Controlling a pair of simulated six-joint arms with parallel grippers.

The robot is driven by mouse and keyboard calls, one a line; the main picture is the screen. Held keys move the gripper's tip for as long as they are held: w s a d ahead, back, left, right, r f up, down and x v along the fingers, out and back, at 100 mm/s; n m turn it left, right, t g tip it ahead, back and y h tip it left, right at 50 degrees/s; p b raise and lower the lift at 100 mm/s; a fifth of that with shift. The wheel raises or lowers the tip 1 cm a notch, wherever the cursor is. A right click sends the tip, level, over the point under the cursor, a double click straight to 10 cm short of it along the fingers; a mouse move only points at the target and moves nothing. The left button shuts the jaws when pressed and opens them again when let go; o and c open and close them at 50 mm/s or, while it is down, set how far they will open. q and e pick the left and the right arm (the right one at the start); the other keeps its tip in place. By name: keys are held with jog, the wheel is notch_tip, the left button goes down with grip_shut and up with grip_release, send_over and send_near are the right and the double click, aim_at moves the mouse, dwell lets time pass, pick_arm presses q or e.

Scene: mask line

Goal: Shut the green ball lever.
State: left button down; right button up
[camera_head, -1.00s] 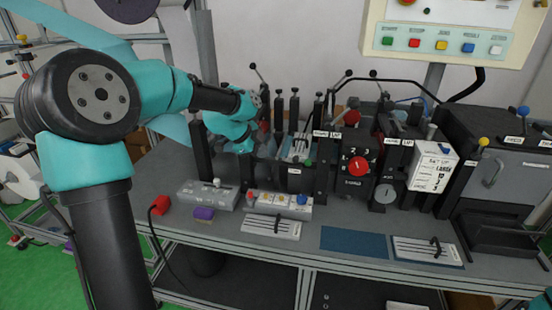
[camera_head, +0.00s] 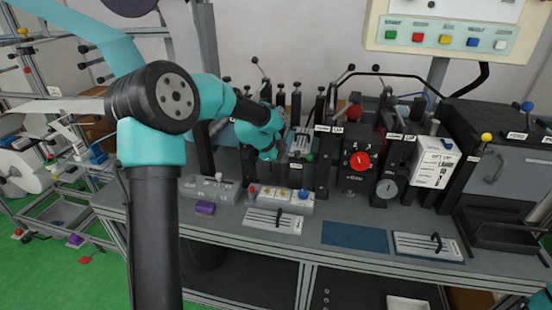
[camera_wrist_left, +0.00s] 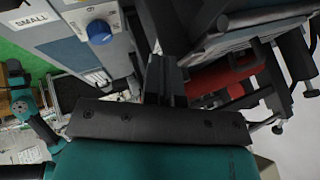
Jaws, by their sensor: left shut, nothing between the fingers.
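The green ball (camera_head: 309,157) shows as a small green knob low on the front of the machine line, just right of the middle in the head view. Its lever rod is too small to make out. My left arm reaches over the bench from the left, with its teal wrist (camera_head: 262,130) to the left of the green ball. The left fingertips are hard to make out in the head view. In the left wrist view the left gripper (camera_wrist_left: 165,75) is shut and empty. I cannot find the green ball in that view. My right gripper is not seen.
A box with a blue knob (camera_wrist_left: 99,32) is close to the left gripper in the wrist view. A red dial (camera_head: 360,161) and several black posts stand right of the green ball. A button box (camera_head: 281,198) and a slotted plate (camera_head: 273,220) lie in front.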

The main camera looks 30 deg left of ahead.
pick_arm(q)
jog(key=shift+w+a, duration=0.1)
jog(key=shift+w, duration=0.75)
jog(key=shift+w+a, duration=0.2)
jog(key=s+a+r, duration=0.3)
jog(key=s+r, duration=0.5)
jog(key=shift+s+a, duration=0.25)
jog(key=shift+s, duration=0.15)
